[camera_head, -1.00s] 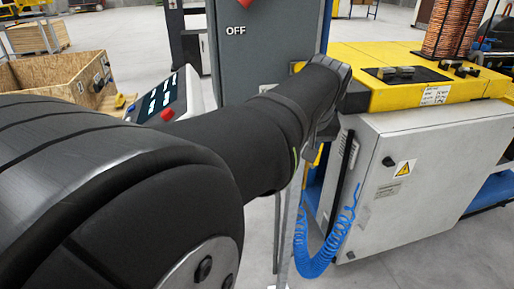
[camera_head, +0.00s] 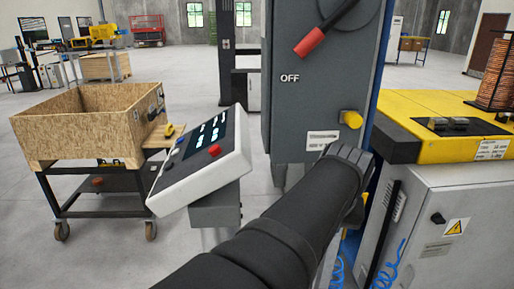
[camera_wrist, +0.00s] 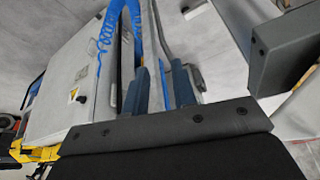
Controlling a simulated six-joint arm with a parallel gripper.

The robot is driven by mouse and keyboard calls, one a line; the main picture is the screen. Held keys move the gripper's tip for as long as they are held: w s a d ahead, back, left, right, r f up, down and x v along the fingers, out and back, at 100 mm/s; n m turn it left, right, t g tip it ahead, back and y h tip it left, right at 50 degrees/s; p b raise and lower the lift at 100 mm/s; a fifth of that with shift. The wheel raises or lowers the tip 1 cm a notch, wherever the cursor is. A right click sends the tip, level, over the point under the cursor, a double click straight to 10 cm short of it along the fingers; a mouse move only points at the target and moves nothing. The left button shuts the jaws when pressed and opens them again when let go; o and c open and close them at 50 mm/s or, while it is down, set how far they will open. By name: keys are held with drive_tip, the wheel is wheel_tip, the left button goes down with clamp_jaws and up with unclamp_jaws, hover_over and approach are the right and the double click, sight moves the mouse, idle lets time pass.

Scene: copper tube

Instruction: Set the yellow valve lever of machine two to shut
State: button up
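A short yellow part (camera_head: 350,119) sticks out of the lower right front of the grey cabinet (camera_head: 300,120). It may be the end of the valve lever, but I cannot tell its setting. My arm crosses the head view, with its far end just below the yellow part; the fingers are hidden there. In the wrist view my gripper (camera_wrist: 162,92) shows two blue-grey fingers standing apart, with nothing clearly held. No yellow lever shows between them. A grey pipe and a blue hose (camera_wrist: 118,15) lie beyond the fingers.
A red-gripped handle (camera_head: 311,42) sits above the OFF label. A tilted control panel (camera_head: 200,160) stands left of my arm, a wooden crate (camera_head: 85,137) on a cart farther left. A yellow-topped machine (camera_head: 400,105) with a light grey cabinet (camera_head: 440,215) stands right.

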drive_tip(key=shift+d+f, duration=0.1)
drive_tip(key=shift+f, duration=0.3)
drive_tip(key=c, duration=0.3)
drive_tip(key=d+f+g, duration=0.1)
drive_tip(key=d+f+g+h, duration=0.1)
drive_tip(key=f+g, duration=0.1)
drive_tip(key=s+d+f+g, duration=0.1)
drive_tip(key=f, duration=0.1)
drive_tip(key=shift+s+f+g+h, duration=0.1)
drive_tip(key=shift+f+g+h, duration=0.1)
drive_tip(key=shift+g+h, duration=0.15)
clamp_jaws()
drive_tip(key=w+d+f+n+g+h, duration=0.2)
drive_tip(key=w+d+g+h, duration=0.2)
drive_tip(key=w+h, duration=0.45)
drive_tip(key=w+a+n+t+h, duration=0.1)
drive_tip(key=w+a+t+h, duration=0.4)
drive_tip(key=w, duration=0.4)
drive_tip(key=d+h, duration=0.1)
drive_tip(key=d, duration=1)
drive_tip(key=shift+d+r, duration=0.15)
drive_tip(key=shift+d, duration=0.05)
